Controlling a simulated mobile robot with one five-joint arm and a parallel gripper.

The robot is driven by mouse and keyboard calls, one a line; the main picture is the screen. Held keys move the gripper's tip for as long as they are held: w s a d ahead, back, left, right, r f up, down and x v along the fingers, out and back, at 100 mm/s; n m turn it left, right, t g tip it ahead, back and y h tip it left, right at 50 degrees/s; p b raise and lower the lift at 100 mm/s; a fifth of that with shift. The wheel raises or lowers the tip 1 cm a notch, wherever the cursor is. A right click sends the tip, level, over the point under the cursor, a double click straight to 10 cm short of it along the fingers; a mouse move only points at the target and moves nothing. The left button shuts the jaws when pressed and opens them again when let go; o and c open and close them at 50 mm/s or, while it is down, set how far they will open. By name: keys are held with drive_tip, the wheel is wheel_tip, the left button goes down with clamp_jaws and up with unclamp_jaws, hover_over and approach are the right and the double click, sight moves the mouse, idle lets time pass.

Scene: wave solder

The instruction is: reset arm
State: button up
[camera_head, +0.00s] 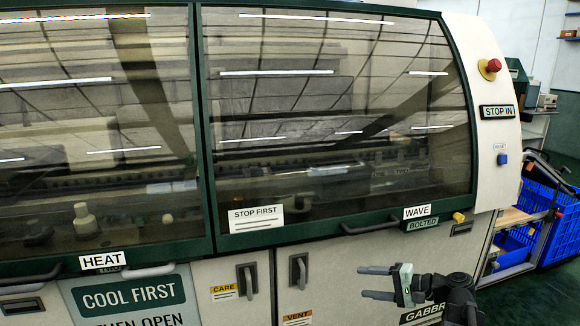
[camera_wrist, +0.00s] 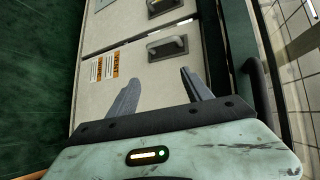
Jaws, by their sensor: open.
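My gripper (camera_head: 376,282) is at the lower right of the head view, in front of the machine's lower panel. Its two grey fingers point left and stand apart, with nothing between them. In the wrist view my gripper (camera_wrist: 160,90) also shows open and empty, its fingers toward the cream panel with the dark latch handles. The gripper appears apart from the panel, though the exact gap is hard to tell.
The wave solder machine (camera_head: 340,240) fills most of the head view, with closed dark windows. A red stop button (camera_head: 490,68) is at its upper right. Door latches (camera_head: 298,272) stick out below the windows. Blue crates (camera_head: 560,225) stand at the right.

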drive_tip(key=s+a+f+n+g+h, duration=0.2)
drive_tip(key=a+f+g, duration=0.15)
drive_tip(key=a, duration=0.45)
drive_tip(key=s+a+f+n+g+h, duration=0.1)
drive_tip(key=s+a+f+n+g, duration=0.15)
drive_tip(key=a+f, duration=0.4)
drive_tip(key=s+a+f+n+g+h, duration=0.2)
drive_tip(key=s+f+n+h, duration=0.1)
drive_tip(key=s+f+h, duration=0.15)
drive_tip(key=d+h+p, duration=0.2)
drive_tip(key=d+h, duration=0.3)
drive_tip(key=d, duration=0.3)
wheel_tip(320, 180, up, 21)
drive_tip(key=p, duration=2)
drive_tip(key=shift+s+y+p, duration=0.3)
drive_tip(key=shift+y+p, duration=0.05)
drive_tip(key=shift+r+n, duration=0.1)
drive_tip(key=shift+n, duration=0.15)
